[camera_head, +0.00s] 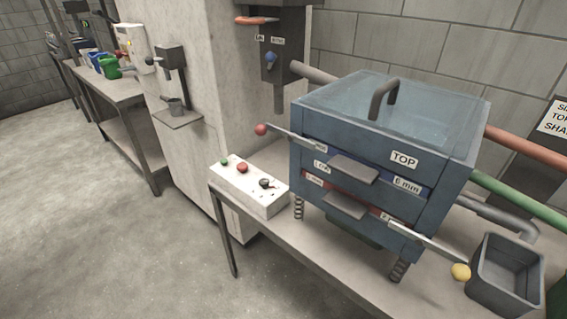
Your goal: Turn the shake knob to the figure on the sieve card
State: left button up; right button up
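The shake knob is probably the small black knob (265,183) on a white control box (236,193). Small marks lie around it, too small to read, and I cannot tell its setting. The box also has a green button (224,161) and a red button (242,167). The sieve card is probably the white sign (554,118) at the right edge. It is cut off by the frame, with only the starts of its lines showing and no figure readable. Neither of my grippers shows in this view.
A blue sieve machine (346,150) on springs stands right of the box, with a red-ball lever (261,130) and a yellow-ball lever (460,271) sticking out. A grey bin (489,284) stands at the right. Open floor (110,230) lies to the left.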

aim_at(264, 183)
jog(key=i+j+z, duration=0.2)
jog(key=j+z, duration=0.25)
jog(key=j, duration=0.2)
jog(key=i+j+z, duration=0.15)
jog(key=j+z, duration=0.35)
jog(key=j, duration=0.2)
jog(key=j+z, duration=0.45)
jog(key=j, duration=0.25)
jog(key=k+j+z, duration=0.15)
jog(key=j+z, duration=0.3)
jog(key=j, duration=0.25)
jog(key=k+j+z, duration=0.25)
jog(key=j+z, duration=0.25)
jog(key=j, duration=0.15)
